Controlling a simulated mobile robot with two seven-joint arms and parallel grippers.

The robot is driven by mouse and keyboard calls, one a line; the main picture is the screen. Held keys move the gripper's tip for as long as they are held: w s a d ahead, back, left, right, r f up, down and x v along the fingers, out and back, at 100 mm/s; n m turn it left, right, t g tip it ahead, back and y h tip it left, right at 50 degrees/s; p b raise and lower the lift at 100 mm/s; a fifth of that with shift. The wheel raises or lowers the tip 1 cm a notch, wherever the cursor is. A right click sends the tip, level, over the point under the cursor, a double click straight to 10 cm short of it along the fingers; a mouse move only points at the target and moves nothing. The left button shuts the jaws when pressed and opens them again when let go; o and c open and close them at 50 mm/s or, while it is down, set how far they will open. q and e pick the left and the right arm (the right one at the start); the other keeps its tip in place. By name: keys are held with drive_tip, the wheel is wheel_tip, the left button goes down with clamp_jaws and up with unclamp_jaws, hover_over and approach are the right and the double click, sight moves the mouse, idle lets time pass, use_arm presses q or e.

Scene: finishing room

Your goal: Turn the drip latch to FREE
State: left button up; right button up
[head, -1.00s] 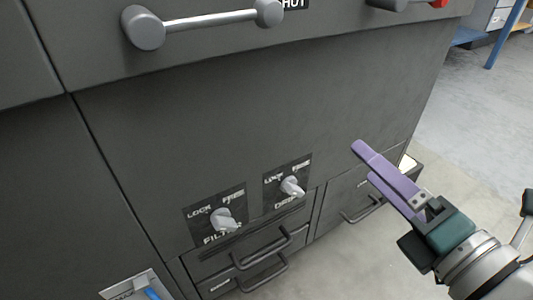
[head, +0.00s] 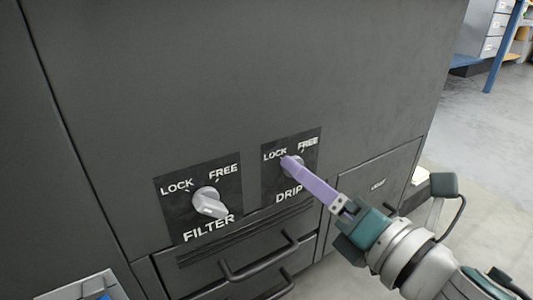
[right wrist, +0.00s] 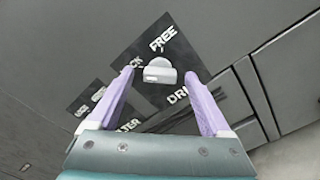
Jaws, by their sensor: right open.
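The drip latch is a pale knob (right wrist: 160,71) on a black plate (head: 270,181) lettered LOCK, FREE and DRIP, on the dark cabinet front. In the head view my right gripper (head: 287,163) covers most of the knob. In the right wrist view its two purple fingers (right wrist: 159,80) are open, one on each side of the knob, with gaps to it. I cannot tell how far the fingertips are from the plate. My left gripper is not in view.
A similar FILTER knob (head: 209,203) on its own plate sits just left of the drip plate. A drawer with a dark bar handle (head: 258,259) lies below. Open floor (head: 472,150) shows to the right.

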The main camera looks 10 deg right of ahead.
drive_tip(key=shift+w+a, duration=0.2)
drive_tip(key=shift+w, duration=0.25)
drive_tip(key=shift+c, duration=0.2)
clamp_jaws()
